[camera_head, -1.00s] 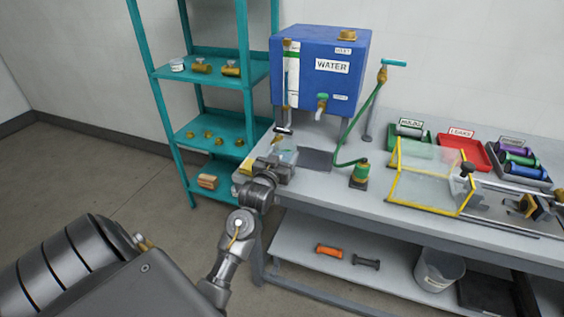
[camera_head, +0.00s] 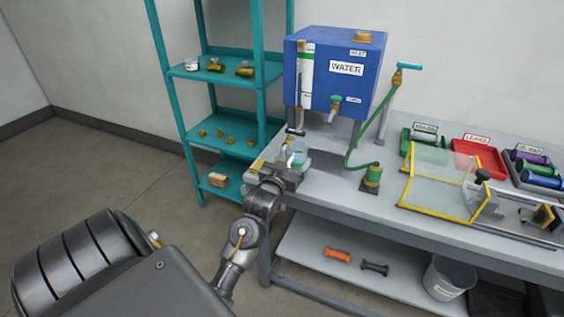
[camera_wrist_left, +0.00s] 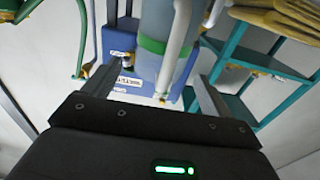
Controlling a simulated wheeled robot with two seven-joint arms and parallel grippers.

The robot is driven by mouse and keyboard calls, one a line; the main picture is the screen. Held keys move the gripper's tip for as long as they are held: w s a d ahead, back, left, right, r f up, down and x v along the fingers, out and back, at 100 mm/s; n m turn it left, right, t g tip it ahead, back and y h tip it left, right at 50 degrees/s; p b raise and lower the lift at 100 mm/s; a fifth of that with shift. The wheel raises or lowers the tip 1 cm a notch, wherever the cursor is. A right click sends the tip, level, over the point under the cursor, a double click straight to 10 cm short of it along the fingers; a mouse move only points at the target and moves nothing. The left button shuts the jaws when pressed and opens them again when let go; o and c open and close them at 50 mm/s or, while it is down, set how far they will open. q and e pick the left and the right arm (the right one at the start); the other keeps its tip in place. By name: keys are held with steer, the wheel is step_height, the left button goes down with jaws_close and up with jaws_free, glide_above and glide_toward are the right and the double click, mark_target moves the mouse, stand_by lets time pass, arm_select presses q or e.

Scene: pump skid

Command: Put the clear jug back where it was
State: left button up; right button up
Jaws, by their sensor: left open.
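The clear jug (camera_head: 298,153) is at the left end of the bench, left of the dark mat, and looks upright. In the left wrist view the jug (camera_wrist_left: 158,42) is large, with a bluish see-through body, a green band and a pale handle. My left gripper (camera_head: 287,166) is at the bench's left end, close in front of the jug. In the wrist view the open fingers of my left gripper (camera_wrist_left: 163,72) lie on either side of the jug. I cannot tell if they touch it. My right gripper is not in view.
The blue water tank (camera_head: 335,75) with its tap (camera_head: 336,104) stands behind the jug. A teal shelf (camera_head: 228,128) is at the left. A green hose fitting (camera_head: 372,176) and a yellow-framed clear guard (camera_head: 441,185) stand to the right on the bench (camera_head: 335,198).

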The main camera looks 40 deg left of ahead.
arm_select(q)
steer(key=b+v, duration=0.1)
steer(key=v, duration=0.8)
steer(key=shift+s+d, duration=0.1)
steer(key=shift+s, duration=0.05)
steer(key=w+d+f+m+g+h, duration=0.1)
steer(key=d+f+g+h, duration=0.1)
steer(key=f, duration=1)
steer(key=w+d+f+m+g+h, duration=0.1)
steer(key=d+f+g, duration=0.15)
steer(key=f, duration=0.95)
steer(key=s+d+f+m+g+h, duration=0.15)
steer(key=s+f, duration=0.25)
steer(key=f, duration=0.4)
steer(key=s+d+f+g, duration=0.2)
steer(key=s+d+f, duration=0.1)
steer(key=f, duration=0.6)
steer(key=s+d+f+m+g+h, duration=0.1)
steer(key=s+d+f+g, duration=0.1)
steer(key=s+f, duration=0.65)
steer(key=s+d+f+m+g, duration=0.1)
steer(key=s+d+f+g, duration=0.2)
steer(key=s+f, duration=0.6)
steer(key=s+f+g, duration=0.3)
steer(key=s+f, duration=0.1)
steer(key=s, duration=1.4)
steer(key=shift+f+m, duration=0.2)
steer(key=shift+m, duration=0.15)
steer(key=shift+s, duration=0.15)
